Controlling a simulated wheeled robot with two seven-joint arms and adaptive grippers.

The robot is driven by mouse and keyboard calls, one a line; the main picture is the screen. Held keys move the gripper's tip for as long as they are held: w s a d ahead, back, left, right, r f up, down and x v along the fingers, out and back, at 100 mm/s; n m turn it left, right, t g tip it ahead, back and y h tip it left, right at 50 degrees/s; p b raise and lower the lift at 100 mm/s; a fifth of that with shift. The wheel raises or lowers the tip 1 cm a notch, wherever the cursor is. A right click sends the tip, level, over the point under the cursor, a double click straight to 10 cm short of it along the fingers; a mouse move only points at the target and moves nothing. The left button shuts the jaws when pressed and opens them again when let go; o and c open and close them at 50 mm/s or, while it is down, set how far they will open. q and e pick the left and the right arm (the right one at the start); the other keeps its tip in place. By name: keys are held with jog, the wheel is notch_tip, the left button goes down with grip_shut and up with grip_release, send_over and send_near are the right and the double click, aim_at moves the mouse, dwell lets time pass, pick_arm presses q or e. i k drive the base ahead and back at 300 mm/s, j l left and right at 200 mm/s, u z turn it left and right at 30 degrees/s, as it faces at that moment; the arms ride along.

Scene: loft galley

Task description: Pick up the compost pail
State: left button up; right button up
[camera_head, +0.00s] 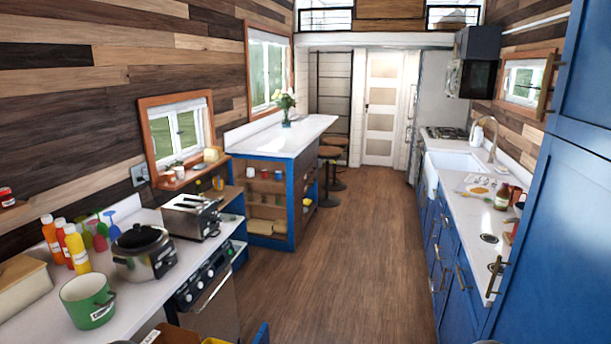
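A green pail (88,301) with a white inside and a pale label on its front stands upright on the left counter, near the bottom left of the head view; it looks like the compost pail. A small dark handle shows on its right side. Its top is open, and I cannot make out anything inside. Neither of my grippers is in view, and nothing is touching the pail.
A lidded steel cooker (144,251) stands close behind the pail to the right. A beige bread box (21,286) is to its left, with several bottles (75,249) behind. A toaster (190,216) is farther along. The wooden floor (345,265) between the counters is clear.

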aim_at(87, 299)
jog(key=u, duration=1.45)
jog(key=i+j+z, duration=0.1)
jog(key=j+z, duration=0.3)
